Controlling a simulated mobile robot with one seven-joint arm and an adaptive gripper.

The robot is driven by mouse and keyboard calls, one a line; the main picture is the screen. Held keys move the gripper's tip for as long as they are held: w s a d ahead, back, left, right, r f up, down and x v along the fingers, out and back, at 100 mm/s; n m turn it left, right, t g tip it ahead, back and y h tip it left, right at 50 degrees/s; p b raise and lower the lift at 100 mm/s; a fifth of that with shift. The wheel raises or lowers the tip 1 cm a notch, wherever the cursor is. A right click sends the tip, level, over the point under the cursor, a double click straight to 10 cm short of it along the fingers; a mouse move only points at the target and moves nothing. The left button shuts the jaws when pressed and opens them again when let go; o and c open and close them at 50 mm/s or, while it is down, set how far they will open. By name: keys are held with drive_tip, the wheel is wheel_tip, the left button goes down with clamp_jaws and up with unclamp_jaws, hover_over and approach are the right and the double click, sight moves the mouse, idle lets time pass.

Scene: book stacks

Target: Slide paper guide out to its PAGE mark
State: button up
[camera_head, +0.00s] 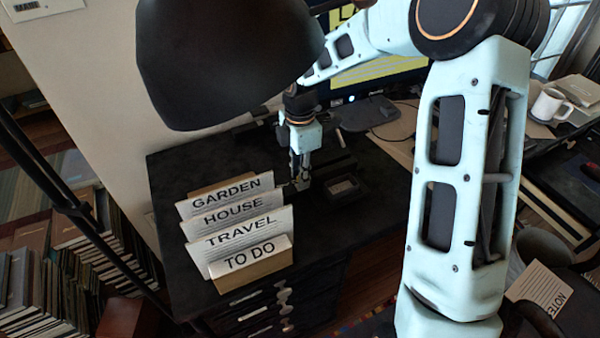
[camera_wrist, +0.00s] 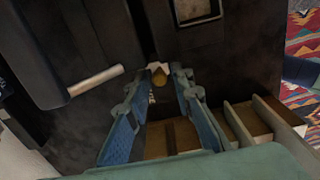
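My gripper (camera_head: 300,180) points down over the dark cabinet top, just right of the card rack, beside a low black device (camera_head: 341,186). In the wrist view, its two blue-padded fingers (camera_wrist: 160,78) stand apart, so it is open. A small brass-coloured tip with a pale collar (camera_wrist: 158,73) shows between the fingertips at the edge of the black device (camera_wrist: 85,45). I cannot tell whether the fingers touch it. This tip may belong to the paper guide. No PAGE mark is readable in either view.
A wooden rack of upright cards (camera_head: 262,272), labelled GARDEN, HOUSE, TRAVEL and TO DO, stands close left of my gripper. A black lamp shade (camera_head: 230,60) hangs in front. A mug (camera_head: 550,104) stands at right.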

sight(284, 193)
clamp_jaws()
drive_tip(key=shift+s+a, duration=0.3)
drive_tip(key=shift+a, duration=0.4)
drive_tip(key=shift+s+a, duration=0.25)
drive_tip(key=shift+a, duration=0.5)
drive_tip(key=shift+s+a, duration=0.3)
drive_tip(key=shift+a, duration=0.4)
drive_tip(key=shift+o, duration=1.8)
unclamp_jaws()
